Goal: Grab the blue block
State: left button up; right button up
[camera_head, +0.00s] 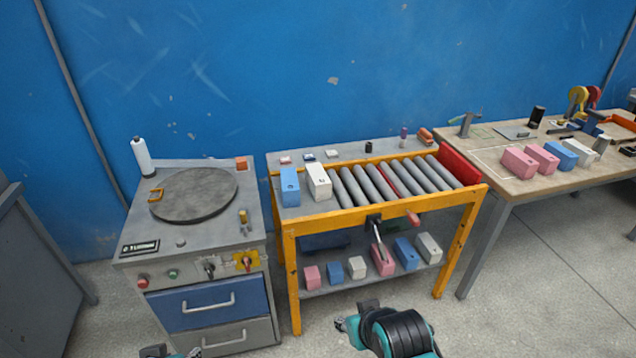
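A blue block (289,187) stands at the left end of the roller table, beside a white block (318,181). Other blue blocks are on the lower shelf, a small one (334,271) and a larger one (406,253). Another blue block (561,154) lies on the right-hand workbench between pink and white blocks. My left gripper (168,351) barely shows at the bottom edge, mostly cut off. My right gripper (346,324) is low in front of the roller table, apart from all blocks. Its fingers are too small to read.
The yellow-framed roller table (350,205) has grey rollers and a red end plate (459,166). A grey cabinet (205,259) with a round dark plate (193,195) stands left. The wooden workbench (515,185) stands right. Bare floor lies at front right.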

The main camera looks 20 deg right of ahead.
aim_at(290, 188)
jog(key=i+l+z, duration=0.15)
jog(key=i+l, duration=0.35)
jog(key=i+l+z, duration=0.15)
jog(key=i+l, duration=0.25)
jog(key=i, duration=0.2)
jog(key=i+l+z, duration=0.15)
jog(key=i+l, duration=0.2)
jog(key=i, duration=0.2)
